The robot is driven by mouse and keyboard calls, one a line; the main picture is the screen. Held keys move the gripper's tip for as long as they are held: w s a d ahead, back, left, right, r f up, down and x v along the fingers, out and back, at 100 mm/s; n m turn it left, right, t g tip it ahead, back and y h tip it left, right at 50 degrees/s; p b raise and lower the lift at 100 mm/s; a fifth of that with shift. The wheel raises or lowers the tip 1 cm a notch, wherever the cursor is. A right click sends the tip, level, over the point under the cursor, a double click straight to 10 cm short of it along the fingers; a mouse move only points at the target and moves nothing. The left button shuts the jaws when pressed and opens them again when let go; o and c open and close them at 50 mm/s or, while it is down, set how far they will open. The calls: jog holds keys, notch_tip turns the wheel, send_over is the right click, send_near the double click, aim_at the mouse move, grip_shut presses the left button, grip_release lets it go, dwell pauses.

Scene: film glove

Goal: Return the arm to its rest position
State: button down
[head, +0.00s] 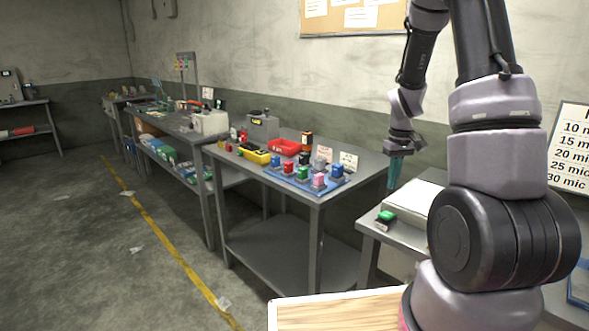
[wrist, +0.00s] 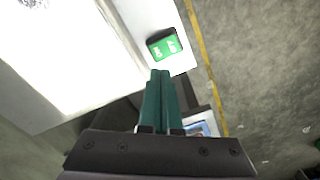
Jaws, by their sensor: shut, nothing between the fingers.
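My arm rises in the right of the head view, with its links bent over toward the tables. My gripper (head: 394,172) hangs pointing down, beside the right end of the grey table and near the white-topped unit. In the wrist view my gripper (wrist: 160,74) has its two teal fingers together, with nothing between them. A green block with white marks (wrist: 165,46) lies on a pale surface just beyond the fingertips in that view. The green block also shows in the head view (head: 385,217), below my gripper and apart from it.
A grey table (head: 262,187) holds a blue tray (head: 322,187) of coloured items, a red bin (head: 286,147) and a yellow bin (head: 255,156). A white box (head: 412,196) stands right of it. A sign (head: 574,145) is at far right.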

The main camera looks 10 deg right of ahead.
jog(key=s+a+r+m+t, duration=0.1)
jog(key=a+r, duration=0.1)
jog(key=r, duration=0.3)
jog(key=s+a+r+m+t, duration=0.1)
jog(key=s+a+r, duration=0.1)
jog(key=r, duration=0.4)
jog(key=s+a+r+m+t+y, duration=0.1)
jog(key=s+a+r, duration=0.3)
jog(key=s+r, duration=0.4)
jog(key=s+a+r+m+t+y, duration=0.1)
jog(key=s+a+r+t, duration=0.3)
jog(key=s+r, duration=0.4)
jog(key=shift+s+a+r+m, duration=0.25)
jog(key=shift+s+a+m, duration=0.15)
jog(key=shift+m, duration=0.4)
